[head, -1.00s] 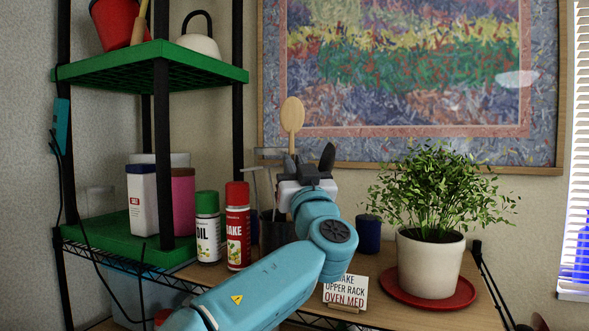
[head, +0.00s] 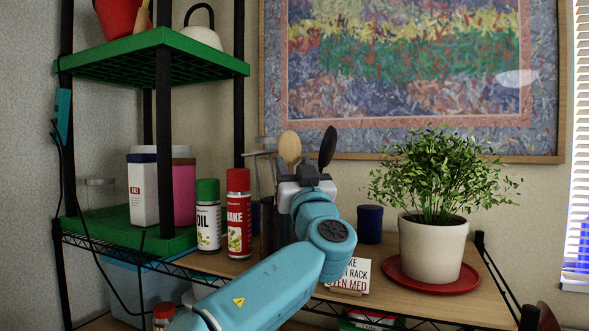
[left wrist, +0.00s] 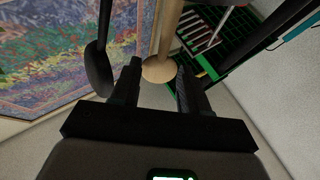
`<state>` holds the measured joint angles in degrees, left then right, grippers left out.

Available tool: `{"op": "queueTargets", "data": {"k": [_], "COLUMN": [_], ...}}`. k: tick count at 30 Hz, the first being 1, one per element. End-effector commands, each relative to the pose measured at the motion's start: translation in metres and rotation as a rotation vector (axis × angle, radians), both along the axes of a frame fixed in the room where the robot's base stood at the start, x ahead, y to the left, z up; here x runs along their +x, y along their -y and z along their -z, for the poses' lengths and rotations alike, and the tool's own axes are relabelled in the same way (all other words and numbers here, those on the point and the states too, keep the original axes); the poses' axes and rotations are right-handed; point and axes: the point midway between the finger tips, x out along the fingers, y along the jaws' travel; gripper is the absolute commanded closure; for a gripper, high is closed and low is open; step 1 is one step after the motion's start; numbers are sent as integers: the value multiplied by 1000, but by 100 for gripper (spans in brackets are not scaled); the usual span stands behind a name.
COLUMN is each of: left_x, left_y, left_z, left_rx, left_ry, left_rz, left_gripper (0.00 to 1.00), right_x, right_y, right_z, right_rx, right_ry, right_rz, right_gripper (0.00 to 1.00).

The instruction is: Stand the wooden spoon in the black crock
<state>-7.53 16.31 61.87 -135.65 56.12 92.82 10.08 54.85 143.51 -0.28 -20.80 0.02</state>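The wooden spoon (head: 290,147) stands upright with its pale bowl on top, just behind my left gripper (head: 305,172). In the left wrist view the spoon (left wrist: 160,68) shows between the two dark fingers (left wrist: 158,82), which stand apart with gaps beside it. My left gripper looks open around the spoon. The dark crock (head: 276,232) stands on the wooden shelf behind my left wrist, which hides much of it. The spoon's lower end is hidden, but it lines up with the crock. My right gripper is not in view.
A black utensil (head: 328,147) rises just right of the spoon; it also shows in the left wrist view (left wrist: 99,68). Oil (head: 208,215) and bake (head: 238,215) cans stand left of the crock. A blue cup (head: 370,225), a sign (head: 357,274) and a potted plant (head: 432,250) stand right.

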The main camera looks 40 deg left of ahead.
Motion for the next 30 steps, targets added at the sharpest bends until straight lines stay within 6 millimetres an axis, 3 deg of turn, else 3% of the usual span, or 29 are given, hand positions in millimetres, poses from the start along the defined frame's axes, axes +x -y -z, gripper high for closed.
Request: {"op": "queueTargets", "data": {"k": [7,11,21,30], "left_x": [-1,-6,-48,-77], "left_y": [0,8,70,111], "left_z": [0,8,51,74], "left_rx": [0,0,0,0], "left_ry": [0,2,3,3], "left_rz": [0,2,6,2], "left_gripper": [56,56,56,56], "right_x": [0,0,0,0], "right_y": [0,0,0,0], "right_z": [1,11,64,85], "right_rx": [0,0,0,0], "right_ry": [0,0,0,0], "right_rz": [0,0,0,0], "right_gripper": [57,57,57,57]}}
